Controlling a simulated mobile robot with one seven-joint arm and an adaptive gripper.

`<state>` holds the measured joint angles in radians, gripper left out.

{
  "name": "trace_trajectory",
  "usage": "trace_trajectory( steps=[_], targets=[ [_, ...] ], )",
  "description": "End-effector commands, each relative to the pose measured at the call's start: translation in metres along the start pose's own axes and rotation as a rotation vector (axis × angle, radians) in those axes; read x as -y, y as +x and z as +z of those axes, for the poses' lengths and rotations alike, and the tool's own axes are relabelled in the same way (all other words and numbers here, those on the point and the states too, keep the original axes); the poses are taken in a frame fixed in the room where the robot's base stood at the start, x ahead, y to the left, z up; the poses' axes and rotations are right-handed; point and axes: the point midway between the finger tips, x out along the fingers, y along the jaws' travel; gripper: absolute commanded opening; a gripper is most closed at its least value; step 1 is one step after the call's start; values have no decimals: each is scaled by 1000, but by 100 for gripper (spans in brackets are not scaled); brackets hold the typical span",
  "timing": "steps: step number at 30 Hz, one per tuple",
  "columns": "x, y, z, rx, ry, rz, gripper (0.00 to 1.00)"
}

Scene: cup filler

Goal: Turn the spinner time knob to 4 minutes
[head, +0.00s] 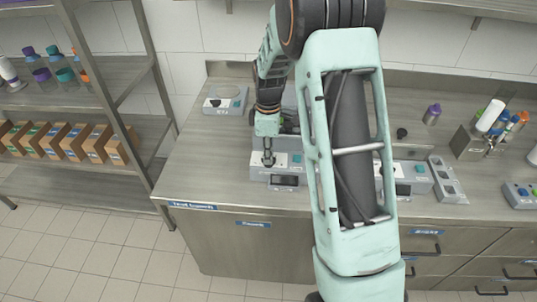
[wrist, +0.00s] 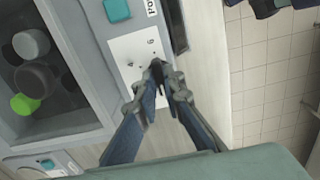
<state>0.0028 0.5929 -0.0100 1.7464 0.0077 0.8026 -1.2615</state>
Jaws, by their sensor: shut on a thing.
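The spinner (head: 258,172) is a grey machine on the counter, with a dark display on its front. In the wrist view its white dial panel (wrist: 128,46) shows small marks. The dark time knob (wrist: 157,66) sits at the panel's edge, mostly hidden by my fingertips. My gripper (wrist: 157,74) is shut on the knob, with its two fingers meeting there. In the head view my gripper (head: 268,158) points down at the spinner's front. The knob's pointer and exact setting cannot be read.
A teal button (wrist: 117,10) is close beside the dial panel. An open chamber with a green-capped item (wrist: 25,104) lies to the left. In the head view a small grey device (head: 224,101) stands behind left, and a grey holder (head: 447,181) stands to the right.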

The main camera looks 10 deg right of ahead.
Motion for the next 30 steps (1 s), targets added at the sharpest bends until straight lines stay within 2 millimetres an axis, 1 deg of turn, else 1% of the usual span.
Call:
trace_trajectory(
  steps=[5, 11, 30],
  targets=[
    [0, 0, 0, -1, 56, 2, 0],
    [-1, 0, 0, -1, 189, 3, 0],
    [-1, 0, -1, -2, 790, 2, 0]
  ],
)
